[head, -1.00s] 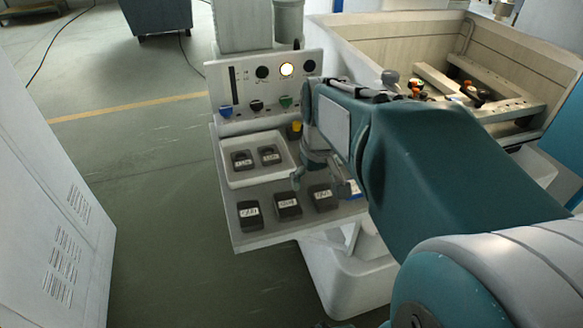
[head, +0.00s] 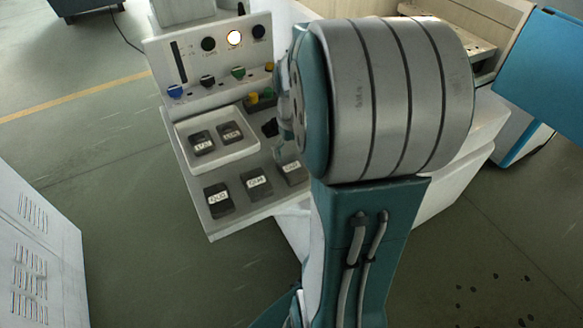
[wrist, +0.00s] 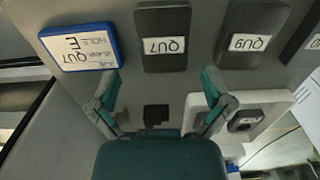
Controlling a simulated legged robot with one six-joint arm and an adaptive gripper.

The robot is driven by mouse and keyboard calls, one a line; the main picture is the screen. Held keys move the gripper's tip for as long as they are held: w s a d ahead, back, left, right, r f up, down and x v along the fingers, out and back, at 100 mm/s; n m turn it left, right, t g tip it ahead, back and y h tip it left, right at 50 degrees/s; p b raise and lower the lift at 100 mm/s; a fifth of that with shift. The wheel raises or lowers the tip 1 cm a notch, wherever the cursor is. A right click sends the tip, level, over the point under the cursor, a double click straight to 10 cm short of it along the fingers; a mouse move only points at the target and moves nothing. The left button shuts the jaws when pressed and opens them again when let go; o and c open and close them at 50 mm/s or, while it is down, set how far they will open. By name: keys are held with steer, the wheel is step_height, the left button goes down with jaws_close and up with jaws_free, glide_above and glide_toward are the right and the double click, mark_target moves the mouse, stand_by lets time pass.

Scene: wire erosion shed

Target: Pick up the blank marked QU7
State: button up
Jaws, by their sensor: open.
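The blank marked QU7 (wrist: 163,40) is a dark block with a white label, upside down in the wrist view. It lies on the grey shelf (wrist: 190,75), between a blue-framed card (wrist: 80,48) and the blank marked QU9 (wrist: 240,20). My gripper (wrist: 158,98) is open and empty, its fingers spread to either side below QU7 in the picture, not around it. In the head view QU7 appears to be the rightmost front blank (head: 291,173), partly covered by my arm. My gripper (head: 284,145) is mostly hidden there.
A white tray (head: 215,163) holds two more dark blanks behind the front row. A panel (head: 205,65) with knobs and a lit lamp stands behind it. A pale cabinet (head: 40,250) stands at left.

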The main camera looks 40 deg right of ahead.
mark_target(292, 166)
steer(key=f, duration=0.5)
steer(key=shift+a, duration=0.3)
steer(key=shift+d, duration=0.1)
steer(key=c, duration=1.1)
steer(key=shift+c, duration=0.2)
